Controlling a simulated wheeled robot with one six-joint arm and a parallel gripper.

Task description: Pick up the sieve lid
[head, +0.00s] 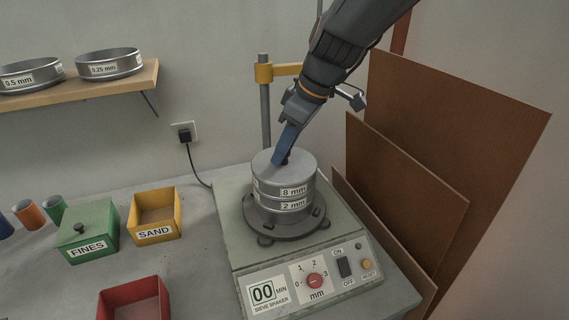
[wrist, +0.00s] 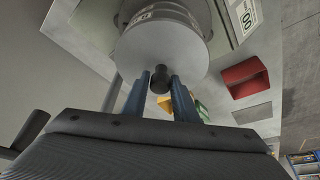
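The sieve lid (head: 298,169) is a grey disc on top of the sieve stack (head: 285,197), labelled 8 mm and 2 mm. The stack stands upright on the sieve shaker (head: 240,251). In the wrist view the lid (wrist: 190,58) shows as a pale disc with a short dark knob (wrist: 160,78) at its centre. My gripper (head: 280,158) reaches down to the lid from the upper right. Its blue fingers (wrist: 160,84) stand apart on either side of the knob, with narrow gaps. In the head view the fingers largely hide the knob.
A clamp post (head: 265,104) with a yellow arm stands behind the stack. Brown boards (head: 408,190) lean at the right. A green FINES box (head: 90,228), a yellow SAND box (head: 156,213) and a red box (head: 135,300) stand left. A shelf (head: 85,84) holds two sieves.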

